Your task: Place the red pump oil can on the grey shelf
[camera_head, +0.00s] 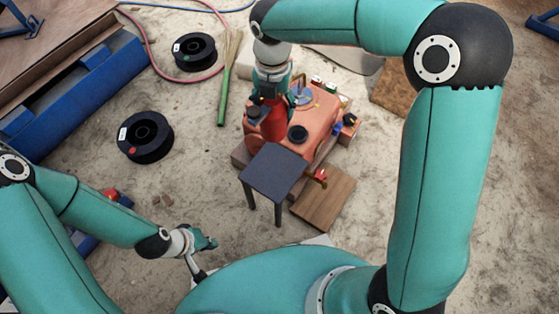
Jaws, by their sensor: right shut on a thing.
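The red pump oil can (277,128) is in the middle of the head view, upright as far as I can see. My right gripper (262,104) reaches down from above and is shut on it; the fingers and wrist hide its upper part. A small dark grey shelf (272,172) with a flat top and thin legs stands just in front of the can, nearer to me. From this angle I cannot tell whether the can touches anything below it. My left gripper (203,258) is low at the left, away from the can and shelf; its finger opening is unclear.
An orange-red machine (313,118) with small parts on it stands right behind the shelf. A wooden board (323,198) lies to the shelf's right. Two black spools (145,137) and a green broom (225,90) lie to the left. Sandy floor between the spools and shelf is mostly clear.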

